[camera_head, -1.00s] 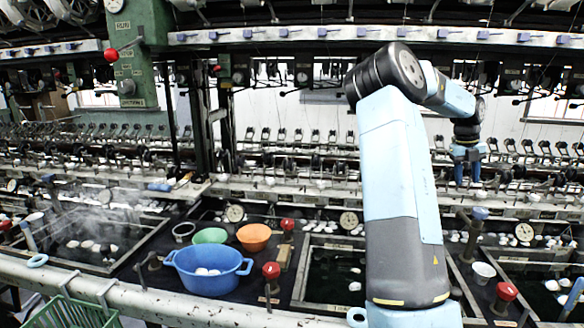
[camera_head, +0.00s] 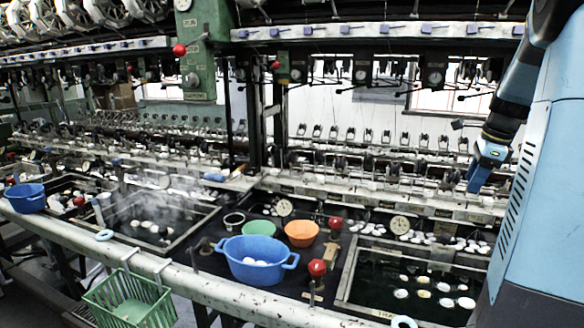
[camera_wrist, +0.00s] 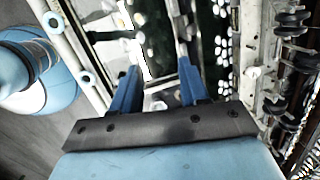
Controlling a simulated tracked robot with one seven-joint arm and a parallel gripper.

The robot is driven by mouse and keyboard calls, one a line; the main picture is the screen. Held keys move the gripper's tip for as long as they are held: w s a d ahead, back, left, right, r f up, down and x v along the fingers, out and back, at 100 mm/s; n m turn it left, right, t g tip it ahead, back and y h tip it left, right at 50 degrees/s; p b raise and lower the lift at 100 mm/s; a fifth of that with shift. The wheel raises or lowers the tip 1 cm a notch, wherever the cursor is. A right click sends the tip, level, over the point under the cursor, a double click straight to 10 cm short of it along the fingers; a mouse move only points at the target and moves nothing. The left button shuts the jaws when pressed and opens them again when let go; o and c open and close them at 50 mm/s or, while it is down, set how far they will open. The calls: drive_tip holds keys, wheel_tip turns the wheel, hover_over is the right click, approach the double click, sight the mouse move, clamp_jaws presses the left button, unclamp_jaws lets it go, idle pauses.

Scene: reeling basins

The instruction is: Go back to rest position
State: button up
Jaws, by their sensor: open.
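My gripper (camera_head: 481,181) is at the right of the head view, above the right basin and in front of the machine's reeling rail. In the wrist view, its two blue fingers (camera_wrist: 158,72) stand apart with nothing between them. A basin with white cocoons shows below and beyond the fingers in that view. My arm fills the right edge of the head view and hides part of the machine there.
A blue tub (camera_head: 256,262) with white cocoons, a green bowl (camera_head: 259,228) and an orange bowl (camera_head: 301,232) stand on the dark counter. Right basin (camera_head: 345,283) holds floating cocoons. Steam rises over the left basin (camera_head: 196,232). A green basket (camera_head: 133,308) hangs outside the front pipe (camera_head: 180,276).

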drive_tip(key=s+a+n+t, duration=0.1)
drive_tip(key=s+a+n, duration=0.8)
drive_tip(key=a+n, duration=0.2)
drive_tip(key=s+a+r+n+t, duration=0.1)
drive_tip(key=s+a+n+t, duration=0.1)
drive_tip(key=s+a+n, duration=0.7)
drive_tip(key=a+n, duration=0.3)
drive_tip(key=a, duration=0.3)
drive_tip(key=shift+s+a+r+h, duration=0.15)
drive_tip(key=shift+s+a+h, duration=0.2)
drive_tip(key=shift+s+h, duration=0.05)
